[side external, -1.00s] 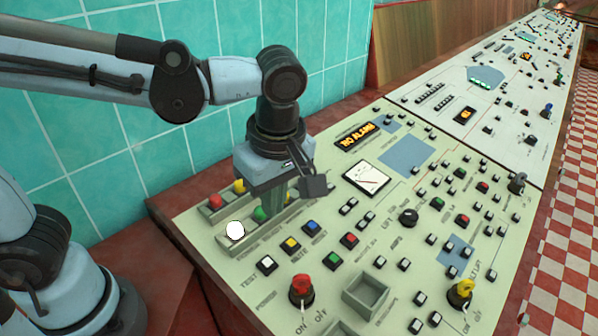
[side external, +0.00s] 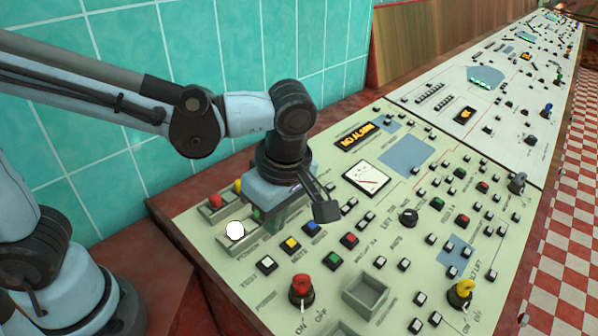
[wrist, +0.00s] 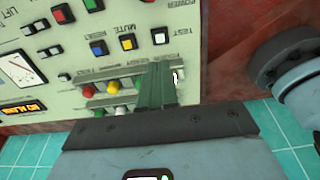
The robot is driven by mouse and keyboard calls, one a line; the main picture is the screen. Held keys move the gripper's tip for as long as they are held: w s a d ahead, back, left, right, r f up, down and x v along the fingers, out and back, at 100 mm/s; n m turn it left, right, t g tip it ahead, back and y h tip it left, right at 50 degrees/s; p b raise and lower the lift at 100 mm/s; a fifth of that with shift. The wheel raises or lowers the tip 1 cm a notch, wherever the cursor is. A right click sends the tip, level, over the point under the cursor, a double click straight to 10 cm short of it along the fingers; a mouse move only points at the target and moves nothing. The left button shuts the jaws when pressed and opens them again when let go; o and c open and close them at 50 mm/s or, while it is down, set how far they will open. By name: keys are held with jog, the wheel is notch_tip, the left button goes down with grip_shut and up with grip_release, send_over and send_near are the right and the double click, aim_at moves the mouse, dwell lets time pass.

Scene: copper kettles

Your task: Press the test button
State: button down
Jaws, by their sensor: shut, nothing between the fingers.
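The test button (side external: 266,264) is a small white square push button in a dark frame, on the near left of the pale green panel, with the word TEST beside it. It also shows in the wrist view (wrist: 160,37), beyond my fingertips. My gripper (side external: 267,222) is low over the row of round coloured lamps, behind the button and apart from it. In the wrist view its two green fingers (wrist: 163,69) are together with nothing between them. They hide some of the lamps.
Yellow and blue buttons (side external: 312,229) sit beside the test button. A red rotary switch (side external: 302,288) stands up in front of it. A white lamp (side external: 235,230) is bright at the row's near end. A raised grey box (side external: 365,296) lies to the right.

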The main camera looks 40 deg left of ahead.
jog(key=f, duration=0.3)
jog(key=a+f, duration=0.1)
jog(key=f, duration=0.3)
jog(key=a+f, duration=0.1)
jog(key=f, duration=0.2)
jog(key=shift+f, duration=0.15)
jog(key=shift+a+f, duration=0.25)
jog(key=shift+f, duration=0.65)
jog(key=shift+r, duration=0.1)
notch_tip(320, 180, up, 14)
jog(key=d, duration=0.3)
jog(key=shift+a, duration=0.1)
dwell(0.7)
jog(key=m+t+h, duration=0.2)
jog(key=m+t, duration=0.1)
jog(key=m, duration=0.6)
send_over(268, 262)
jog(key=a, duration=0.4)
jog(key=a+m+t, duration=0.4)
jog(key=a+m, duration=0.2)
jog(key=m, duration=0.3)
jog(key=shift+w+a, duration=0.3)
jog(key=shift+w, duration=0.15)
